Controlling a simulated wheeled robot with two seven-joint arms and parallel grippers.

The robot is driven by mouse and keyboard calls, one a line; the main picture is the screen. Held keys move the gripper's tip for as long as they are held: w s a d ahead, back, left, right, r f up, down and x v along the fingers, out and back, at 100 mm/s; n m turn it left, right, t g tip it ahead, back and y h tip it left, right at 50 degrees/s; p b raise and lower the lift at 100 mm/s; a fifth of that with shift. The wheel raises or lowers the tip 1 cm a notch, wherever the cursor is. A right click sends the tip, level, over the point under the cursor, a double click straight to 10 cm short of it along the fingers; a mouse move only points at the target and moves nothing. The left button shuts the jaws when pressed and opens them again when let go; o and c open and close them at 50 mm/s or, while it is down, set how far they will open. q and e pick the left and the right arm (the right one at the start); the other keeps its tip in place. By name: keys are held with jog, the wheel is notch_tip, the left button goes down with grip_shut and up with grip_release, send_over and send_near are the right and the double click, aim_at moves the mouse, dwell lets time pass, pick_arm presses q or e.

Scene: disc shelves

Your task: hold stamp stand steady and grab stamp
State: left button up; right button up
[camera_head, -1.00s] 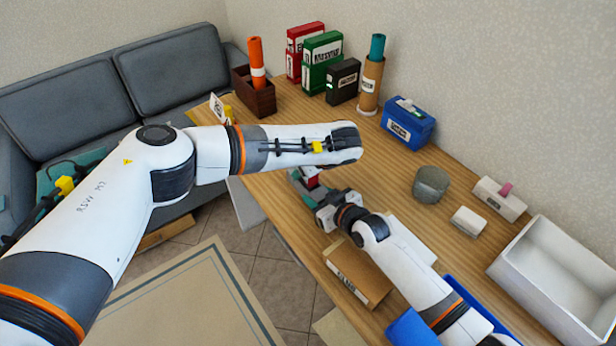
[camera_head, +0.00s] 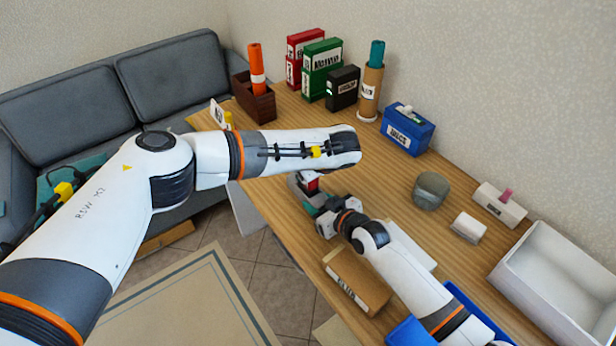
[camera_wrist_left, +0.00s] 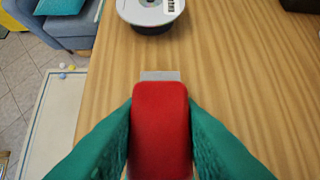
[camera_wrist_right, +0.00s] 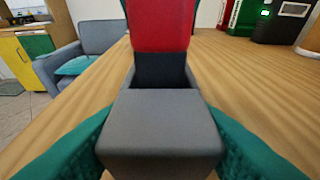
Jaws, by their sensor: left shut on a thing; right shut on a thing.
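The red stamp (camera_wrist_left: 160,130) stands between the green fingers of my left gripper (camera_wrist_left: 160,140), which is shut on it. The stamp also shows in the right wrist view (camera_wrist_right: 160,25), with its dark lower part going down behind the front of the grey stamp stand (camera_wrist_right: 160,125). My right gripper (camera_head: 312,204) is shut on the stand, with a green finger on each side. In the head view a bit of the red stamp (camera_head: 312,184) shows below my left arm, which hides the left gripper. I cannot tell how deep the stamp sits in the stand.
A disc spindle (camera_wrist_left: 150,12) stands beyond the stamp. A brown box (camera_head: 355,280) lies at the table's near edge. A grey cup (camera_head: 430,190), a small white block (camera_head: 468,227) and a white bin (camera_head: 560,265) are to the right. Boxes line the back.

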pick_arm(q)
notch_tip(320, 180, up, 9)
jog(key=shift+r, duration=0.1)
pick_arm(e)
jog(key=o, duration=1.1)
jog(key=shift+c, duration=0.2)
jog(key=v, duration=1.2)
jog(key=shift+s+d+f, duration=0.1)
jog(key=shift+f, duration=0.05)
